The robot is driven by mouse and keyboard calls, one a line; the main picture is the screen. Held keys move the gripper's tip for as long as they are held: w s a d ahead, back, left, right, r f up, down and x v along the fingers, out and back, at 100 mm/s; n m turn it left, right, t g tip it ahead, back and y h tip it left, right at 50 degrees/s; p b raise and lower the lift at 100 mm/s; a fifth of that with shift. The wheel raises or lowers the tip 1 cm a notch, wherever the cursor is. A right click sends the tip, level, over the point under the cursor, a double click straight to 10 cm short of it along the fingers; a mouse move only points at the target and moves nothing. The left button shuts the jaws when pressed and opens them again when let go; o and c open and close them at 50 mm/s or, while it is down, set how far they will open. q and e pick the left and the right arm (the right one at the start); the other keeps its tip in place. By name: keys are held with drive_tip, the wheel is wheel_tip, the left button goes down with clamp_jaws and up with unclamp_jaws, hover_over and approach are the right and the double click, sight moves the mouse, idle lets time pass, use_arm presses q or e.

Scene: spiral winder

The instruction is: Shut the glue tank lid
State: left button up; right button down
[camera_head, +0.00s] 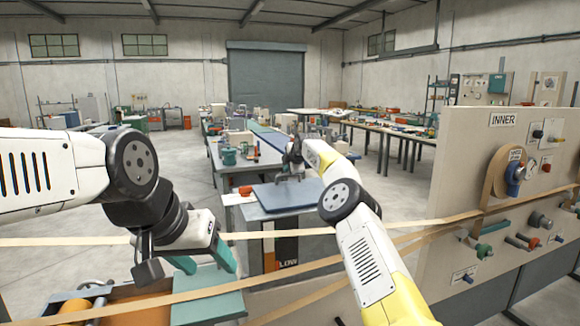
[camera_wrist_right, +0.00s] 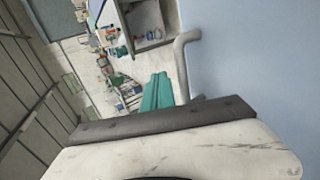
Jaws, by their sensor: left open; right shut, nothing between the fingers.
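The glue tank lid appears to be the flat blue-grey plate (camera_head: 285,197) at the centre of the head view, on top of a grey cabinet. It looks about level; I cannot tell whether a gap is left under it. A grey bar handle (camera_head: 290,177) stands on it, and also shows in the right wrist view (camera_wrist_right: 182,62) beside the pale blue lid surface (camera_wrist_right: 245,50). My right gripper (camera_head: 294,158) is just above the lid near the handle, its teal fingers (camera_wrist_right: 157,92) shut and empty. My left gripper (camera_head: 203,260) is open and empty, lower left.
Tan paper strips (camera_head: 400,238) run across the front of the cabinet. A panel marked INNER (camera_head: 450,150) with knobs stands on the right. An orange object (camera_head: 246,190) sits left of the lid. A long workbench (camera_head: 238,155) stretches behind. Open floor lies at left.

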drive_tip(key=shift+s+d+r, duration=0.15)
drive_tip(key=shift+s+r, duration=0.2)
drive_tip(key=shift+r, duration=0.05)
drive_tip(key=shift+s+d+r, duration=0.25)
drive_tip(key=shift+s, duration=0.4)
drive_tip(key=s+d+r+m+g+h, duration=0.1)
drive_tip(key=s+d+r+m, duration=0.2)
drive_tip(key=s, duration=0.7)
drive_tip(key=s+d+r+m+g, duration=0.1)
drive_tip(key=s+d+r+m, duration=0.3)
drive_tip(key=s, duration=0.7)
drive_tip(key=s+r+m+h, duration=0.15)
drive_tip(key=s+r, duration=0.25)
drive_tip(key=s, duration=0.6)
drive_tip(key=s+d+f+m+g, duration=0.1)
drive_tip(key=s+d+f+m, duration=0.1)
drive_tip(key=s, duration=0.9)
drive_tip(key=s+d+f+m+g, duration=0.1)
drive_tip(key=s+d+f+m, duration=0.2)
drive_tip(key=s, duration=0.7)
drive_tip(key=s+d+f+m, duration=0.3)
drive_tip(key=s+f+m, duration=0.2)
drive_tip(key=s+m, duration=0.3)
drive_tip(key=s+y, duration=0.1)
drive_tip(key=s, duration=0.2)
drive_tip(key=shift+s+f+g, duration=0.15)
drive_tip(key=shift+s+g, duration=0.2)
drive_tip(key=shift+g, duration=0.05)
